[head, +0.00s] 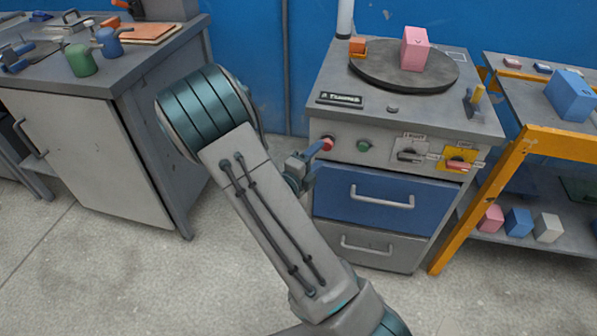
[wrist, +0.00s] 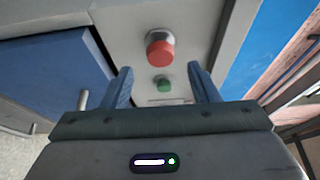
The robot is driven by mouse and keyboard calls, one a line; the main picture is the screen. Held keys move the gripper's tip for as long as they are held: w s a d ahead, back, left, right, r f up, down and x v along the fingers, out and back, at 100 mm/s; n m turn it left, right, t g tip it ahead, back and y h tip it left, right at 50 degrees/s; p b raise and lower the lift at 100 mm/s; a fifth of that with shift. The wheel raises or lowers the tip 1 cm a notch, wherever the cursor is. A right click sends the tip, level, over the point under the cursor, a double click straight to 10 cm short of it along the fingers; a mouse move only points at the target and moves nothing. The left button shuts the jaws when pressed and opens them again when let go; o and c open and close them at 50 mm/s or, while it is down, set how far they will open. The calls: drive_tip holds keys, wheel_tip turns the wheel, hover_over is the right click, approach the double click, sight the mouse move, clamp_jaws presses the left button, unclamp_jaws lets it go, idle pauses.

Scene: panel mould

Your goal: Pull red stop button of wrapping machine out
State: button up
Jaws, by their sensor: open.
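The wrapping machine (head: 330,119) is a grey cabinet with a round dark turntable on top and a front control panel. Its red stop button (head: 327,144) is at the left end of the panel, and it also shows in the wrist view (wrist: 160,52) as a red cap on a grey collar. A green button (head: 363,146) is to its right. My gripper (head: 318,152) is in front of the panel at the red button, partly hidden behind my arm in the head view. In the wrist view my gripper (wrist: 160,82) has its blue fingers apart, with the red button beyond the gap between them and nothing held.
A pink box (head: 415,48) stands on the turntable. Two dark switches, one on a yellow plate (head: 459,160), are right of the green button. A blue drawer (head: 375,196) with a bar handle is below the panel. A workbench (head: 95,150) stands left, a yellow-framed shelf (head: 475,200) right.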

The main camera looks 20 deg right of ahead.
drive_tip(key=p+v, duration=0.1)
drive_tip(key=v, duration=0.9)
drive_tip(key=shift+s+a+p, duration=0.2)
drive_tip(key=shift+a+p, duration=0.15)
drive_tip(key=shift+p, duration=0.05)
